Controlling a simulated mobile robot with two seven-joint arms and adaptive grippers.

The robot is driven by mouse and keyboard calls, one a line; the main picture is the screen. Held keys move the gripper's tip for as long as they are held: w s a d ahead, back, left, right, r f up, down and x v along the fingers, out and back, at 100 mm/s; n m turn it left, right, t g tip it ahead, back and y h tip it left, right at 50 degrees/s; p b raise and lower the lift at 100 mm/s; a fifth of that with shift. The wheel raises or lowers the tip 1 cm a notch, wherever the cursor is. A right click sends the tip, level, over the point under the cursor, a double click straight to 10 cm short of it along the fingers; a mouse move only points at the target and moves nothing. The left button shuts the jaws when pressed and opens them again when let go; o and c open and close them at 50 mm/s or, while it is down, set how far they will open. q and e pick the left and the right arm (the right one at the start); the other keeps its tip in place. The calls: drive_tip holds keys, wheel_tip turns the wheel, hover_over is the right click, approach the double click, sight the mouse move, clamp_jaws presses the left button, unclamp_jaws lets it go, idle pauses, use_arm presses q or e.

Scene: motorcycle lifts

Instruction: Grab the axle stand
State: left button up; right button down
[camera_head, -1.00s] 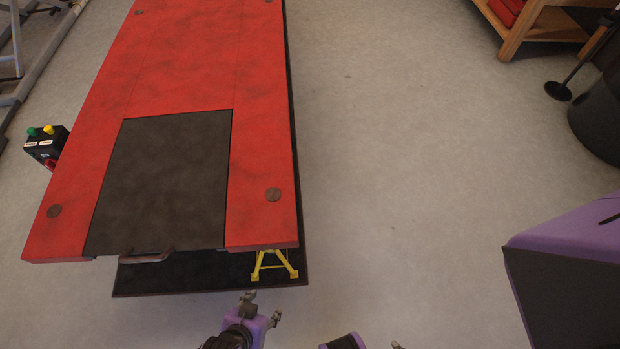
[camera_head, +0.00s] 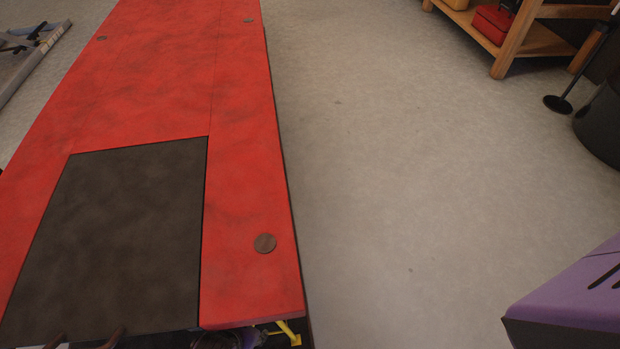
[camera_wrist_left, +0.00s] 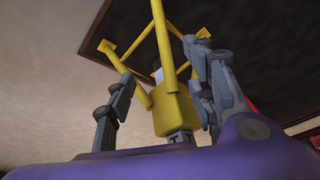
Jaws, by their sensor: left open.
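The yellow axle stand (camera_head: 287,333) shows only in part in the head view, below the near right corner of the red lift (camera_head: 245,190), whose top hides the rest. In the left wrist view, the axle stand (camera_wrist_left: 163,115) fills the middle, with its legs spreading away. My left gripper (camera_wrist_left: 160,68) is open, with one grey finger on each side of the stand. I cannot tell whether the fingers touch it. In the head view the gripper is mostly hidden at the bottom edge. My right gripper is not in view.
The lift top, with its dark inset panel (camera_head: 120,235), overhangs the stand. A dark plate (camera_wrist_left: 250,60) lies behind the stand in the wrist view. Open floor (camera_head: 400,190) lies right of the lift. A wooden bench (camera_head: 510,45) stands at the back right.

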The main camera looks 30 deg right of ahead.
use_arm(q)
drive_tip(key=b+x, duration=0.3)
drive_tip(key=x, duration=0.2)
drive_tip(key=shift+w+f+b, duration=0.2)
drive_tip(key=shift+b, duration=0.1)
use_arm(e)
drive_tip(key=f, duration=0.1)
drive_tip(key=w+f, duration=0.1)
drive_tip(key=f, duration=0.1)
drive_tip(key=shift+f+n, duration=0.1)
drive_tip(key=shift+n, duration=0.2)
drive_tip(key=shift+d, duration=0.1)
use_arm(q)
drive_tip(key=shift+d, duration=0.1)
clamp_jaws()
drive_tip(key=shift+w+d+r, duration=0.15)
drive_tip(key=shift+w+r, duration=0.05)
drive_tip(key=shift+r, duration=0.05)
